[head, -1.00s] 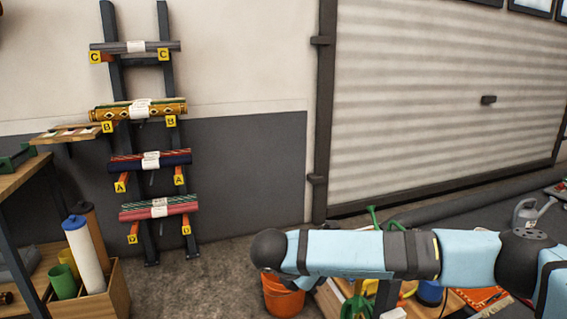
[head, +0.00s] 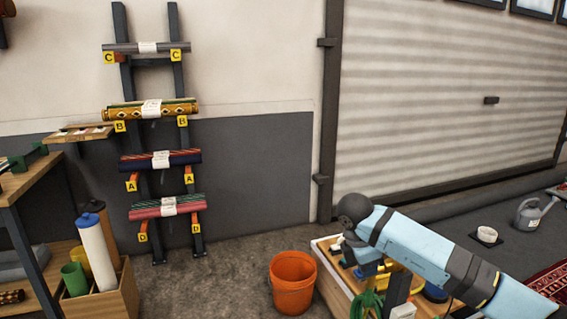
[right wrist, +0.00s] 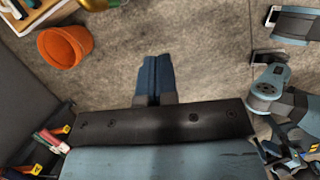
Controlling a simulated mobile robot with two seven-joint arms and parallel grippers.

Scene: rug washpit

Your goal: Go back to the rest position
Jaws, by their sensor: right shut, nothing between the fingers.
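My right gripper (right wrist: 156,75) shows in the right wrist view as two blue fingers side by side, touching, with nothing between them. It points over bare grey concrete floor and is clear of every object. In the head view my right arm slants from the lower right corner up to a dark rounded joint in front of the low wooden bench; I cannot make out the fingers there. My left gripper cannot be made out in either view.
An orange bucket (head: 292,283) stands on the floor left of the bench (head: 328,285); it also shows in the right wrist view (right wrist: 65,46). A rack (head: 158,225) of rolled rugs leans on the wall. A shelf (head: 28,175) stands left. Floor between is free.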

